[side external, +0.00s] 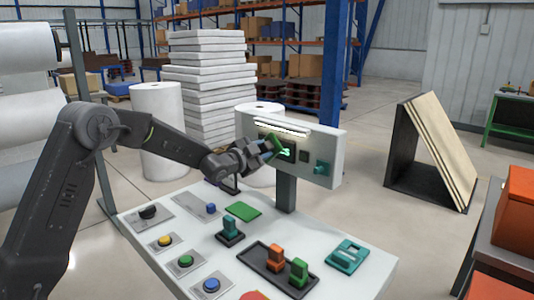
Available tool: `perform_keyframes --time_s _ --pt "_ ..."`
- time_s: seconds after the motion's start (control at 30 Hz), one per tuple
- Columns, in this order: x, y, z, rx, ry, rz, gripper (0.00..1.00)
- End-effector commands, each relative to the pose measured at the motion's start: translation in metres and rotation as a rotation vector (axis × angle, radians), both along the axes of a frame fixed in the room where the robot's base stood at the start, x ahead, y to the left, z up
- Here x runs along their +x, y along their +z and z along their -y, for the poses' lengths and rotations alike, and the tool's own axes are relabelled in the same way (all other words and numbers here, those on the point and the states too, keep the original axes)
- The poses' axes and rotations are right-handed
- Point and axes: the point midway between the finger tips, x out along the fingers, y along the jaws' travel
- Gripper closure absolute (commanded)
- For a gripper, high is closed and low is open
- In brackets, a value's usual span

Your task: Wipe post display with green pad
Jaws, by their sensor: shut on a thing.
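The post (286,192) rises from the back of the white console and carries a pale box-like panel (326,144). A dark display (288,154) with a small lit green mark is on the panel's left part, partly hidden by my gripper. My gripper (264,152) is at the left side of the display, shut on a green pad (271,145). The pad is tilted and lies over or right in front of the display; I cannot tell whether it touches. A flat green square (243,210) lies on the console below.
A teal knob (321,168) protrudes from the panel's right.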

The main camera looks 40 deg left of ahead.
Motion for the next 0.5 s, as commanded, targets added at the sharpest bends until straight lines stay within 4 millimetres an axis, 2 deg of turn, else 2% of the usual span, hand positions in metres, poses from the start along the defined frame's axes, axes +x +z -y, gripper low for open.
perform_keyframes --time_s 0.23,0.5 --pt "0.0 0.0 -0.009 0.0 0.001 0.001 0.88" --pt "0.002 0.0 -0.032 0.0 0.001 0.001 0.88"
